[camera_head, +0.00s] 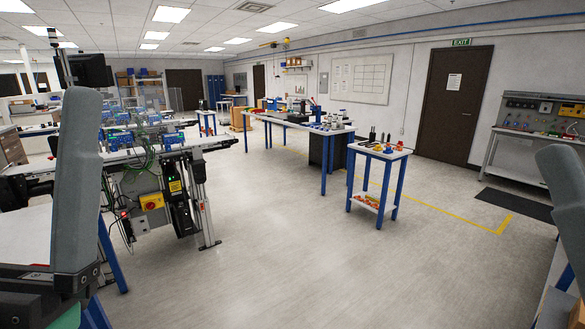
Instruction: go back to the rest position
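Neither gripper can be made out in the head view. A grey upright part stands large at the left edge, on a dark mount at the lower left. A similar grey part leans in at the right edge. I take both to be parts of my own arms. The fingertips are not seen, and nothing held is visible.
A belt conveyor (150,155) with a control box and metal legs stands at the left. A long blue-legged table (290,124) and a small blue-legged table (391,154) stand ahead. A workbench (527,133) is at the right wall. The grey floor (280,240) between is clear.

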